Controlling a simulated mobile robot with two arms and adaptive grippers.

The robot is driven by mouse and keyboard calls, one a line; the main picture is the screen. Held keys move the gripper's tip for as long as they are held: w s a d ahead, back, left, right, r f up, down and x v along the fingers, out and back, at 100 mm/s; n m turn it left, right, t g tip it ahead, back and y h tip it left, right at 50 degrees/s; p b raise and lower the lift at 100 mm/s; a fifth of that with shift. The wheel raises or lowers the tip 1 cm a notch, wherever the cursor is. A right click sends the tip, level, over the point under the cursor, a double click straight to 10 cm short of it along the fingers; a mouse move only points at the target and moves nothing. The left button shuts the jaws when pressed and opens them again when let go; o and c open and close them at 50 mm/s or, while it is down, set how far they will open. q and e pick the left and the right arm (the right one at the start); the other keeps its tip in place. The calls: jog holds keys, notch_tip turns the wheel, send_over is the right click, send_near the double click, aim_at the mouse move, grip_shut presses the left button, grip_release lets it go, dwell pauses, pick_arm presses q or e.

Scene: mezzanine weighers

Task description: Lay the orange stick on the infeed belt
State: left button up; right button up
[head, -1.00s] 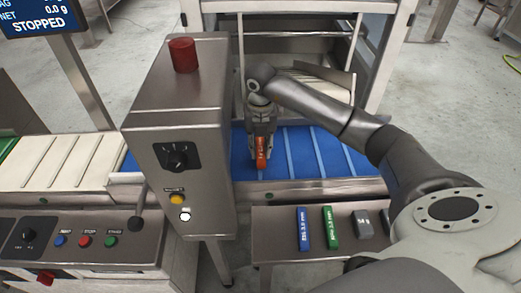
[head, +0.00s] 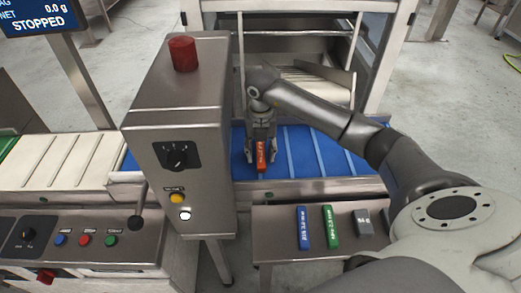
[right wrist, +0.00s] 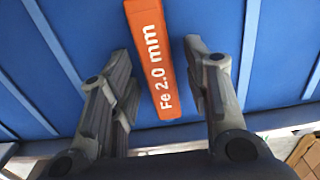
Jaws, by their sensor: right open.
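The orange stick (head: 260,157) lies on the blue infeed belt (head: 305,150), pointing across it between two raised cleats. In the right wrist view the orange stick (right wrist: 155,60) shows white "Fe 2.0 mm" lettering and lies flat on the blue belt (right wrist: 60,70). My right gripper (head: 261,155) is open just above the belt, with one finger on each side of the stick. In the right wrist view both fingers of the right gripper (right wrist: 160,95) stand apart from the stick, with gaps on both sides. My left gripper is not in view.
A blue stick (head: 304,228), a green stick (head: 331,227) and a grey block (head: 363,222) are on a steel shelf (head: 281,238) in front of the belt. A steel control cabinet (head: 178,130) with a red top lamp stands left of my gripper. The belt to the right is clear.

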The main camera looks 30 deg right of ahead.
aim_at(260, 152)
notch_tip(260, 152, up, 12)
jog(key=shift+r+b, duration=0.15)
jog(key=shift+b, duration=0.15)
dwell(0.3)
